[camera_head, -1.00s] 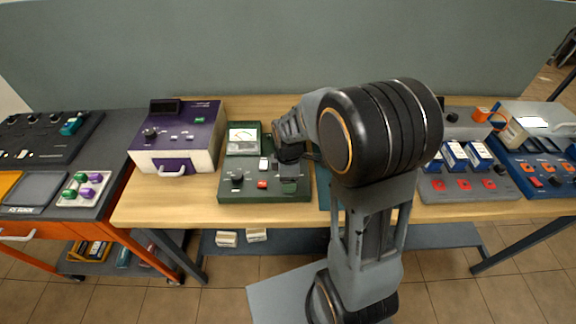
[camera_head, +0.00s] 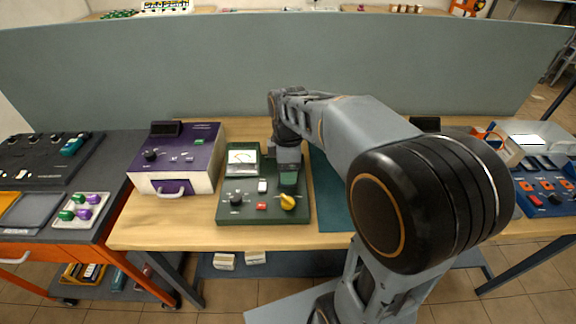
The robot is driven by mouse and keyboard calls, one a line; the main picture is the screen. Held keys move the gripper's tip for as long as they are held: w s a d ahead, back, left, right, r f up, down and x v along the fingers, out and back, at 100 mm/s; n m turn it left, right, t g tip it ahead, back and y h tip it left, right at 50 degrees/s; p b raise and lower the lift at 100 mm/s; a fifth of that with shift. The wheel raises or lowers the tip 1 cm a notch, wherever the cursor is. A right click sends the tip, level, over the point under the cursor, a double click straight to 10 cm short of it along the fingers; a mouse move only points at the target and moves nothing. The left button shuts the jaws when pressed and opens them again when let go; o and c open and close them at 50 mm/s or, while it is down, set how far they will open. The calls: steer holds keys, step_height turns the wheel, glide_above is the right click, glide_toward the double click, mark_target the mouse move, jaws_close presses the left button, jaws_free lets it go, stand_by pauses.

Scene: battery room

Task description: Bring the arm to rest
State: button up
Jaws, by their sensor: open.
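My arm reaches up from the lower right and across the wooden bench, with its large black elbow joint close to the camera. My gripper (camera_head: 288,177) points down over the right part of the green instrument box (camera_head: 224,216). Its fingertips are small and partly merged with the dark box behind them, so I cannot tell whether they touch it. The box has an analog meter, a red button and a yellow knob (camera_head: 287,202), which stands in front of the gripper and apart from it. I see nothing held.
A purple and white instrument (camera_head: 176,158) stands left of the green box. A teal mat (camera_head: 330,205) lies to its right, partly behind my arm. A grey partition (camera_head: 200,70) closes the bench's back. Blue and orange devices (camera_head: 545,185) stand at the right, and an orange-framed cart (camera_head: 85,255) at the left.

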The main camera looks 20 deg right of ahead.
stand_by(0.5)
steer(key=s+m+t, duration=0.3)
steer(key=s+m, duration=0.8)
steer(key=m, duration=0.3)
steer(key=shift+f+m+t, duration=0.2)
steer(key=shift+m+t, duration=0.1)
steer(key=shift+t, duration=0.1)
